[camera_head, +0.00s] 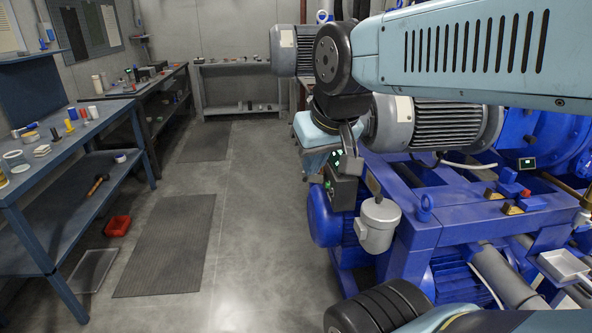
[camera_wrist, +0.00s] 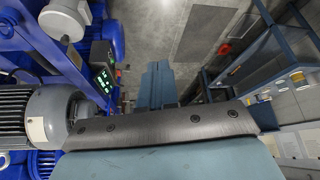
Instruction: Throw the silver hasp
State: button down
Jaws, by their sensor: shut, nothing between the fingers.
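I cannot make out a silver hasp in either view. My gripper (camera_head: 312,160) hangs from the end of my arm in the head view, left of the blue machinery and partly hidden by my wrist. In the wrist view its shut fingers (camera_wrist: 156,72) stick out beyond the dark screwed plate, with nothing between them. A dark control box with green lights (camera_head: 342,190) is close to my gripper in the head view. This box also shows in the wrist view (camera_wrist: 102,77), left of the fingers.
Blue machinery (camera_head: 400,240) with grey motors (camera_head: 435,125) fills the right side. A blue workbench (camera_head: 60,150) with small items stands at left. A red bin (camera_head: 118,226) is on the floor. Dark mats (camera_head: 170,245) lie in the clear aisle. Another bench (camera_head: 235,66) stands at the back.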

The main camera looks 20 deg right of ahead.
jog(key=shift+w, duration=0.1)
jog(key=n+g+h, duration=0.2)
jog(key=n+h, duration=0.1)
jog(key=n, duration=2.5)
send_over(307, 179)
jog(key=s+a, duration=0.5)
jog(key=s, duration=0.1)
notch_tip(307, 179, down, 30)
jog(key=f, duration=0.1)
jog(key=shift+w+d+f, duration=0.8)
jog(key=shift+w+f, duration=0.2)
jog(key=shift+f, duration=0.6)
jog(key=shift+w+d+f, duration=0.8)
jog(key=shift+w+f, duration=0.2)
jog(key=shift+f, duration=0.6)
jog(key=shift+w+d+f, duration=0.8)
jog(key=shift+w+f, duration=0.2)
jog(key=shift+f, duration=0.6)
